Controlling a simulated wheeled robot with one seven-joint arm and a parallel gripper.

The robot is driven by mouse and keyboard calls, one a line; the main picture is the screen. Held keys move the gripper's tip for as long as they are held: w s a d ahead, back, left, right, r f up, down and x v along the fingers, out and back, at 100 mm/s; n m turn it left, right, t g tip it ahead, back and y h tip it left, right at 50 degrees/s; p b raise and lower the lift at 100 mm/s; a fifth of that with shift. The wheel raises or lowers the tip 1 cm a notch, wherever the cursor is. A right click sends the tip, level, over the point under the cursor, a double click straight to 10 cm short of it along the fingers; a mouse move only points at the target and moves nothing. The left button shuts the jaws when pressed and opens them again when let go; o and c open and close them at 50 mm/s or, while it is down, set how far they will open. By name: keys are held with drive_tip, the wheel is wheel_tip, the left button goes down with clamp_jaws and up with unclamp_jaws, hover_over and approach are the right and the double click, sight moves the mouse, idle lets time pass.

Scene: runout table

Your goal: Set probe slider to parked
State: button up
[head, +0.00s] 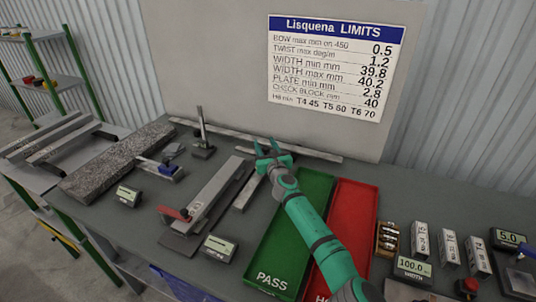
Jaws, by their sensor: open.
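My gripper (266,146) is open and empty at the back of the table, with its teal fingers near the pale rail at the wall. No part can be clearly told as the probe slider. A gauge with a blue block (166,169) stands left of my gripper, beside the granite slab (112,163). A long grey fixture (216,190) with a red piece (178,213) at its front end lies nearer, left of my gripper. My gripper appears apart from both. The slider's position and any parked mark are too small to read.
A post stand (203,138) rises at the back left. Small displays (128,196) (221,248) stand near the front. The green PASS tray (283,250) and a red tray (352,215) lie under my arm. Labelled blocks (449,246) and a red button (467,288) are at right.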

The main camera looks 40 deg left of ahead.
drive_tip(key=v, duration=0.9)
drive_tip(key=shift+s+a, duration=0.1)
drive_tip(key=shift+s, duration=0.1)
